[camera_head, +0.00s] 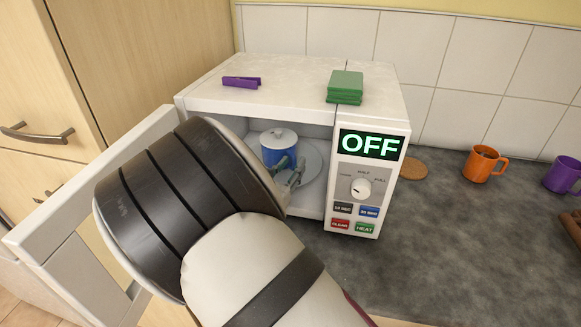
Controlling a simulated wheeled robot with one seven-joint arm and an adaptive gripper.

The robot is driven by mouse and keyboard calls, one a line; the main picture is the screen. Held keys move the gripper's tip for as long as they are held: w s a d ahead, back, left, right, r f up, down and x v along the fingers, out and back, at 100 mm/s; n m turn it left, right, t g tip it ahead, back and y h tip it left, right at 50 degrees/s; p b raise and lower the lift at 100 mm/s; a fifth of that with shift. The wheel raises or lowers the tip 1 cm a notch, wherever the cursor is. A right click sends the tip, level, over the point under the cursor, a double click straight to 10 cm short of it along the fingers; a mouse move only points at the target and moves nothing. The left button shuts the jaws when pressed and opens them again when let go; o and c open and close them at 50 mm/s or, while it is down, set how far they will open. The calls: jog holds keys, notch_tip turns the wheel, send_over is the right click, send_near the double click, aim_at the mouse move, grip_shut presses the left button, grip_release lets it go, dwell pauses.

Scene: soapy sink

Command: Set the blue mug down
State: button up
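A blue mug (278,157) with a pale lid stands upright inside the open white microwave (308,97), over the left part of the round turntable (312,163). Whether its base touches the turntable is hidden. My gripper (289,178) reaches into the microwave from the front, its grey fingers at the mug's lower right side. My wrist and arm cover much of the gripper and the opening, so I cannot tell whether the fingers are closed on the mug.
The microwave door (88,213) is swung open on the left. Its panel (367,178) reads OFF. A purple item (241,82) and green cloths (345,87) lie on top. An orange mug (482,165), a purple mug (563,175) and a round coaster (412,168) are on the counter.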

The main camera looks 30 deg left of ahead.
jog(key=shift+s+r, duration=0.1)
jog(key=shift+r, duration=0.05)
jog(key=s, duration=1.1)
jog(key=shift+s+d+f, duration=0.2)
jog(key=shift+s+f, duration=0.1)
jog(key=shift+s, duration=0.1)
